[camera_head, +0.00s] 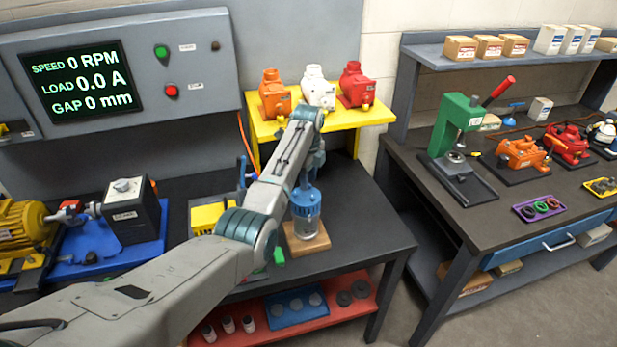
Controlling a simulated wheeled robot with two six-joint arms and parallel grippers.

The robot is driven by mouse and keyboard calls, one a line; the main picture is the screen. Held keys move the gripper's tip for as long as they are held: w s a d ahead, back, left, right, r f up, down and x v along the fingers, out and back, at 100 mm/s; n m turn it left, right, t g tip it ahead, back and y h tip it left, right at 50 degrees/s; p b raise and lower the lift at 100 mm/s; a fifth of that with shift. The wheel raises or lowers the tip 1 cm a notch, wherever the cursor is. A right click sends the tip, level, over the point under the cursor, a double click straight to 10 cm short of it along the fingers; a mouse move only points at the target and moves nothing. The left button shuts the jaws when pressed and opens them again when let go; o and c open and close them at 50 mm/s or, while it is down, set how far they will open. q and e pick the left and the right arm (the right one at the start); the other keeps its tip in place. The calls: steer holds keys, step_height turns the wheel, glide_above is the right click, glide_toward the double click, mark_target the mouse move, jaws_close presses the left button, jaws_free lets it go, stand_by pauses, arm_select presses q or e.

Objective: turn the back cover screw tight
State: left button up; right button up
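My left arm comes in from the lower left, and its wrist bends down over the dark bench. My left gripper (305,183) is at the top of a clear jar-like thing (306,228) with a blue top, standing on a wooden block (318,242). Whether the fingers touch it is too small to tell. Orange (273,95), white (318,90) and red (354,86) motors stand on a yellow shelf (375,117) behind. Another orange motor (521,153) and red motor (567,146) stand on the right bench. I cannot make out a back cover screw. My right gripper is not in view.
A green press (455,125) with a red lever and a purple tray (538,208) are on the right bench. A yellow motor rig (22,235) and a black box (133,210) stand at left. The bench right of the wooden block is clear. A floor gap separates the benches.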

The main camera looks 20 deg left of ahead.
arm_select(q)
step_height(320, 180, up, 11)
steer(key=b, duration=0.2)
steer(key=shift+f, duration=0.1)
stand_by(0.5)
